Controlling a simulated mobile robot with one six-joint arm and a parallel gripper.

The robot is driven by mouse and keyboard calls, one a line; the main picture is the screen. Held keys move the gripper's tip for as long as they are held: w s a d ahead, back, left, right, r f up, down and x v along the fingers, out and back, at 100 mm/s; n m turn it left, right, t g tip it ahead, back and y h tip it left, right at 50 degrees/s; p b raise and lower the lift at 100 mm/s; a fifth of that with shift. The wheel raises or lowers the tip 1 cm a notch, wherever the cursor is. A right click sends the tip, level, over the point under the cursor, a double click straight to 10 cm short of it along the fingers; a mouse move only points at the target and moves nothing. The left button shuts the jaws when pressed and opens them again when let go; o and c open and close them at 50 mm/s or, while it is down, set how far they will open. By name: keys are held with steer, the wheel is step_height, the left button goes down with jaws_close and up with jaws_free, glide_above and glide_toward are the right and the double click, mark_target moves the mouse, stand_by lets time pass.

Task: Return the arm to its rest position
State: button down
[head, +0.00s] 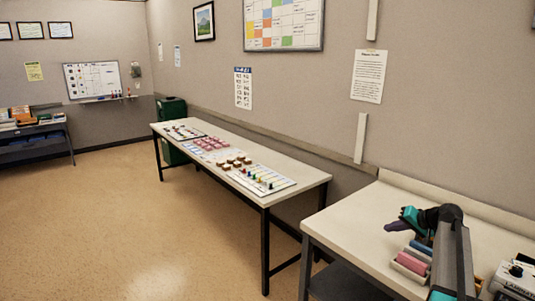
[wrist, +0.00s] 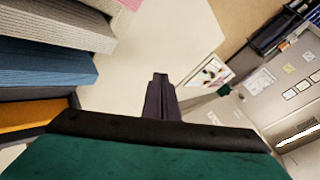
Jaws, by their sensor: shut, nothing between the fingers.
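My gripper (head: 392,226) shows at the right of the head view, above the near white table (head: 350,222). Its dark fingers point left, and my arm is bent behind it. In the wrist view my gripper (wrist: 160,80) is at the centre, its two fingers together with nothing between them. Part of my arm hides some of the near table.
Pink and blue blocks (head: 412,262) lie below my gripper; block-like things (wrist: 45,65) fill the left of the wrist view. A white device (head: 515,280) is at the right. A long table (head: 310,178) with small items stands beyond. The floor (head: 130,220) is clear.

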steer(key=w+a+f+n+y, duration=0.15)
steer(key=w+a, duration=0.25)
steer(key=a, duration=0.8)
steer(key=w+a+f+n+y, duration=0.1)
steer(key=w+a+f+n, duration=0.15)
steer(key=a, duration=0.95)
steer(key=s+a+f+g, duration=0.3)
steer(key=s+a+f, duration=0.1)
steer(key=a+f, duration=0.7)
steer(key=s+a+f+g+h, duration=0.1)
steer(key=s+a+f+g, duration=0.15)
steer(key=s+f, duration=1)
steer(key=s+a+f+g+h, duration=0.1)
steer(key=s+f+g, duration=0.3)
steer(key=s+f, duration=0.85)
steer(key=s+d+f+g+h, duration=0.1)
steer(key=s+f, duration=0.3)
steer(key=s, duration=1.1)
steer(key=s+d+f+n+g+h+b, duration=0.1)
steer(key=s+d+f+g+h, duration=0.1)
steer(key=s, duration=1.4)
step_height(320, 180, down, 3)
steer(key=shift+d+n+g+h, duration=0.15)
steer(key=shift+n+g+h, duration=0.15)
steer(key=shift+g+h, duration=0.65)
steer(key=shift+w, duration=0.1)
